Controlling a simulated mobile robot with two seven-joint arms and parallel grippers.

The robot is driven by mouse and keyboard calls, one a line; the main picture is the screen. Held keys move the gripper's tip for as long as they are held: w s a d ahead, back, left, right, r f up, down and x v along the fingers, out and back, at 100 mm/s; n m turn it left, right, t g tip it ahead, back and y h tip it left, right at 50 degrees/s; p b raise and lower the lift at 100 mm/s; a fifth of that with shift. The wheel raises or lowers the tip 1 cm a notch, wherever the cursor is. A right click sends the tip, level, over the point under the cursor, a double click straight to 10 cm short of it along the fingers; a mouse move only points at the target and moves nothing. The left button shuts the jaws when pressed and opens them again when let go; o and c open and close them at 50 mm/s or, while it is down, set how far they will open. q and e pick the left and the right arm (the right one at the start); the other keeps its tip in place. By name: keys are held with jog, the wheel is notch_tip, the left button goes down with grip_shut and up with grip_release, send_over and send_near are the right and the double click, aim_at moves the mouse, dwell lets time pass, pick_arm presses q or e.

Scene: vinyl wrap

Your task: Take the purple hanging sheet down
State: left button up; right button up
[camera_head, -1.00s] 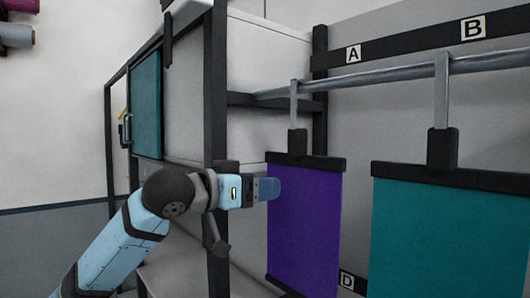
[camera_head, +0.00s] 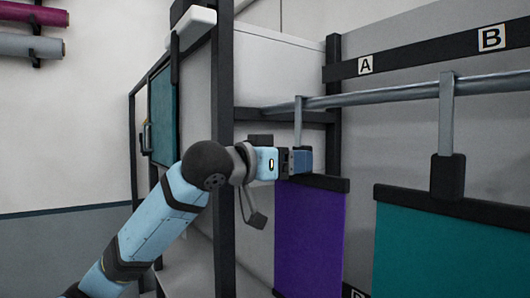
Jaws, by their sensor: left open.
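The purple sheet (camera_head: 308,240) hangs from the metal rail (camera_head: 390,92) by a grey hook (camera_head: 298,122), with a dark bar along its top edge. My left gripper (camera_head: 303,161) is open at the height of the hanger's dark block, just above the top bar. It covers that block, and I cannot tell whether the block is between the fingers. The sheet's lower end is out of frame. My right gripper is not in view.
A teal sheet (camera_head: 450,250) hangs to the right on the same rail. A dark shelf post (camera_head: 224,150) stands left of the purple sheet. Label plates A (camera_head: 365,65) and B (camera_head: 492,38) are on a dark strip above the rail. Rolls (camera_head: 25,45) sit at upper left.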

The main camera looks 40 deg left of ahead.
pick_arm(q)
jog(key=p+x, duration=0.1)
jog(key=x, duration=0.2)
jog(key=shift+w, duration=0.3)
jog(key=shift+w+d, duration=0.2)
jog(key=shift+w, duration=0.2)
jog(key=c, duration=1.1)
jog(key=shift+r, duration=0.15)
